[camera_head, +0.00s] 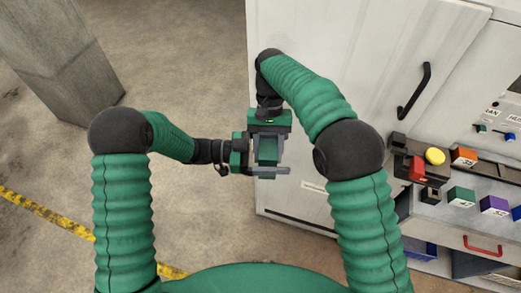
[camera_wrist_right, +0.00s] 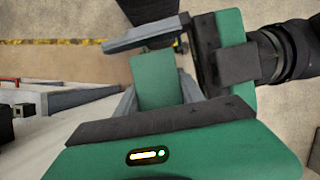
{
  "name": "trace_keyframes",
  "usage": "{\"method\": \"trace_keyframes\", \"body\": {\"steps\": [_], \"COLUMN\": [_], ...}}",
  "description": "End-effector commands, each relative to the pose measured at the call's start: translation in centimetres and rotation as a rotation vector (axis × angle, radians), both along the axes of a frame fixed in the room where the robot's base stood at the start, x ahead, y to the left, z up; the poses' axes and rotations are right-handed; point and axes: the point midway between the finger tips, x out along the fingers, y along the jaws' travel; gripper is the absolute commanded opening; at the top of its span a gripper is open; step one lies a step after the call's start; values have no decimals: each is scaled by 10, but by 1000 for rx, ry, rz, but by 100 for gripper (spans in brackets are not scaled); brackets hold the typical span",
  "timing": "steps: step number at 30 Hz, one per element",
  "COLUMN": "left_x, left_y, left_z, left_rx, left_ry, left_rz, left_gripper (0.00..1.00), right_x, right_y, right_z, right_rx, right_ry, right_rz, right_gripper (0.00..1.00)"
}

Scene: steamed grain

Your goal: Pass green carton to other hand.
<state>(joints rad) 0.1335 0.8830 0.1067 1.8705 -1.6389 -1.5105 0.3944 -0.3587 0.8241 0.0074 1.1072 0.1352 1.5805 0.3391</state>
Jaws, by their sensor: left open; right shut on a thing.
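The green carton (camera_head: 267,151) is held in the air between my two grippers, in front of the white cabinet. My right gripper (camera_head: 267,147) comes from above and is shut on it. In the right wrist view the carton (camera_wrist_right: 154,80) stands up between the right fingers. My left gripper (camera_head: 270,162) comes from the left and is open, with its fingers reaching toward the carton's sides. In the wrist view the left gripper's green body (camera_wrist_right: 225,60) is close on the right, one grey finger passing beyond the carton's top. Whether it touches the carton is unclear.
The white cabinet (camera_head: 330,70) with a black handle (camera_head: 414,91) stands behind. A shelf on the right carries several coloured boxes, including an orange one (camera_head: 463,157) and a purple one (camera_head: 493,205). A concrete pillar (camera_head: 60,60) stands at the left. The floor between is clear.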

Motion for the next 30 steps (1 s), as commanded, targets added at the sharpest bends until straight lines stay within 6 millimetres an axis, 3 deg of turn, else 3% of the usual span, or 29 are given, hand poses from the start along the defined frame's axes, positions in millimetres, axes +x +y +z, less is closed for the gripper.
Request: {"method": "trace_keyframes", "body": {"steps": [9, 27, 28, 30], "left_x": [0, -1, -1, -1], "left_y": [-5, -5, -5, -5], "left_z": [0, 0, 1, 1], "left_rx": [1, 0, -1, -1], "left_ry": [0, 0, 0, 0], "left_rz": [0, -2, -3, -2], "left_gripper": [89, 11, 10, 10], "right_x": [0, 1, 1, 1], "right_y": [0, -1, -1, -1], "right_z": [0, 0, 0, 0], "right_rx": [0, -1, -1, -1], "right_ry": [0, -3, -4, -3], "right_rz": [0, -2, -2, -2], "right_gripper": [0, 0, 49, 58]}}
